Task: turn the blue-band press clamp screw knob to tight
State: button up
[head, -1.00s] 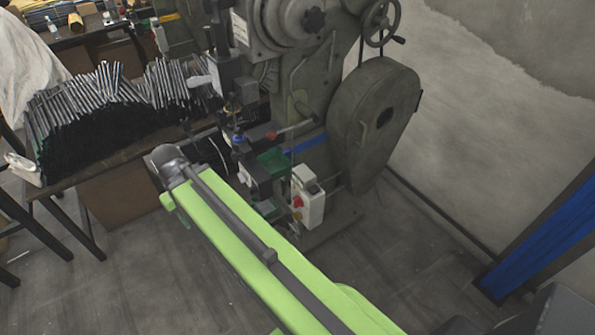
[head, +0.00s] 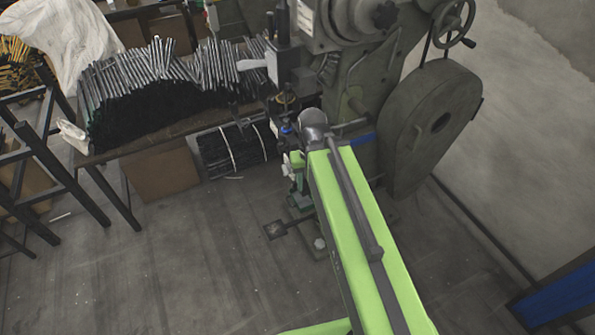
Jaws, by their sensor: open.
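The blue-band press (head: 440,115) is a grey-green machine at the upper right. A small blue fitting (head: 287,130) shows on the tooling left of my arm's end. My lime-green arm reaches up to the press front and covers part of it. My gripper is not clearly seen; the arm's end hides that area.
A handwheel (head: 453,22) stands out at the press's upper right. A bench (head: 165,140) piled with metal rods is left of the press. A bundle of dark rods (head: 235,147) lies beside it. A dark frame (head: 60,170) stands at far left. The floor at lower left is clear.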

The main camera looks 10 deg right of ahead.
aim_at(281, 148)
jog(key=u, duration=1.55)
jog(key=i, duration=0.85)
jog(key=u, duration=0.3)
jog(key=k, duration=0.35)
jog(key=z, duration=0.15)
